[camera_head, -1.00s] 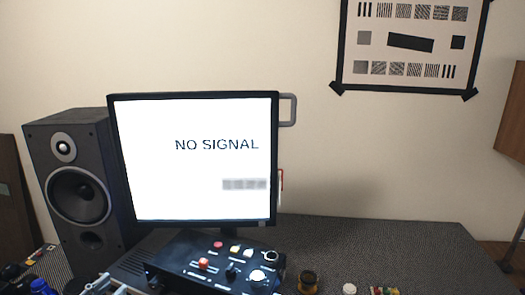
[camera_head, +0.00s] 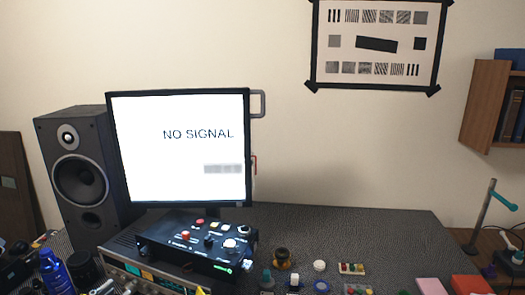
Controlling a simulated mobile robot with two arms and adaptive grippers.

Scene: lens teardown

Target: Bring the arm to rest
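Neither of my grippers can be made out in the head view, and no arm of mine is clearly seen. The monitor is lit white and reads "NO SIGNAL".
A dark speaker (camera_head: 80,175) stands left of the monitor. A blue bottle (camera_head: 55,272) is at lower left. Small parts, including an amber-ringed black one (camera_head: 282,257), lie along the front. The dark bench top (camera_head: 350,225) is clear behind them. A shelf (camera_head: 488,105) hangs at right.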

